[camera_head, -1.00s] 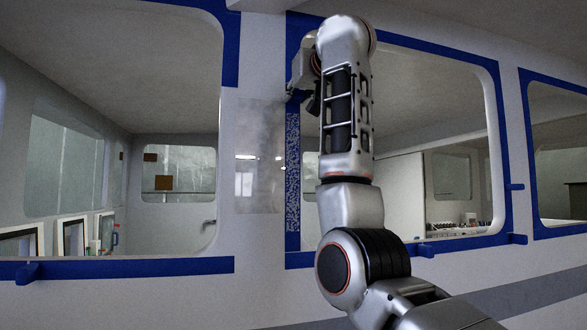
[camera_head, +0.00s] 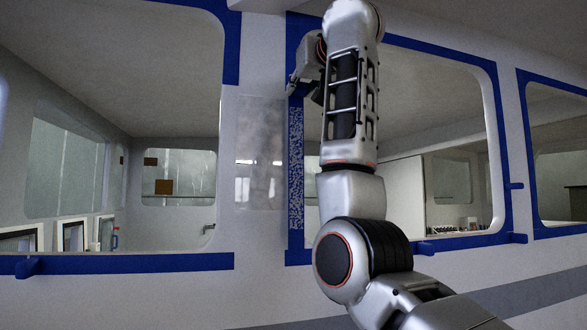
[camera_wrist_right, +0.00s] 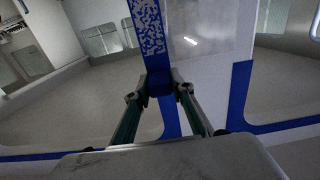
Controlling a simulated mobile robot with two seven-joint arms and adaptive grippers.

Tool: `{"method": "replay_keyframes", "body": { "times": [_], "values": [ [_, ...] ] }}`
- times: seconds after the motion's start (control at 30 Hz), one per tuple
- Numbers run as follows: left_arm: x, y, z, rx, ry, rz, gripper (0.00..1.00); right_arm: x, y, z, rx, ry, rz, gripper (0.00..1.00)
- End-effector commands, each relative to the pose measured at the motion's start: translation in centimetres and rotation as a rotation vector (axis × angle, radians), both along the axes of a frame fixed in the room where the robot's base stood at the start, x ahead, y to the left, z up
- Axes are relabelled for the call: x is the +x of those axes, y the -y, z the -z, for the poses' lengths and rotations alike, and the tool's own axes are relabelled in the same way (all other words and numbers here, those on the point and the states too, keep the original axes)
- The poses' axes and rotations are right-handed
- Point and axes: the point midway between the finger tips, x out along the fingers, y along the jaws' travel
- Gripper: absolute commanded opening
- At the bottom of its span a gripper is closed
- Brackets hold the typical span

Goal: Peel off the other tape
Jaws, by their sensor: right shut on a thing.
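Blue tape frames the right window; its left vertical strip (camera_head: 295,175) has a long stretch speckled with white, still on the wall. My right gripper (camera_head: 292,88) is at the upper part of this strip, partly hidden behind my own forearm. In the right wrist view the gripper (camera_wrist_right: 159,90) has its two fingertips on either side of blue tape (camera_wrist_right: 160,82) and is shut on it. The speckled stretch (camera_wrist_right: 148,28) runs on from the fingertips there. I cannot see a lifted end of tape. My left gripper is not in view.
The left window has blue tape along its bottom (camera_head: 130,264) and upper right edge. A glossy grey patch (camera_head: 259,152) is on the wall between the windows. A third taped window (camera_head: 555,150) is at the far right. Small tape tabs stick out low on the frames.

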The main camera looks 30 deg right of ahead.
Motion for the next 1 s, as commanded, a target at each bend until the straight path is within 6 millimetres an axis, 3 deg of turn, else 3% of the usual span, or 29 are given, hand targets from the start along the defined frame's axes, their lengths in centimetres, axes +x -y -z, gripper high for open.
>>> {"method": "replay_keyframes", "body": {
  "times": [0.17,0.8,1.0],
  "values": [
    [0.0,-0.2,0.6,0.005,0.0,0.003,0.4,-0.7,-0.2,0.1,0.0,0.002,-0.001,0.04],
    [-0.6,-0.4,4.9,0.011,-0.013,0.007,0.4,-7.2,-1.7,0.1,0.001,0.001,0.0,0.04],
    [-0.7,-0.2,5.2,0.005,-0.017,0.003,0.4,-7.9,-1.9,0.1,0.001,-0.001,0.0,0.04]
  ]
}}
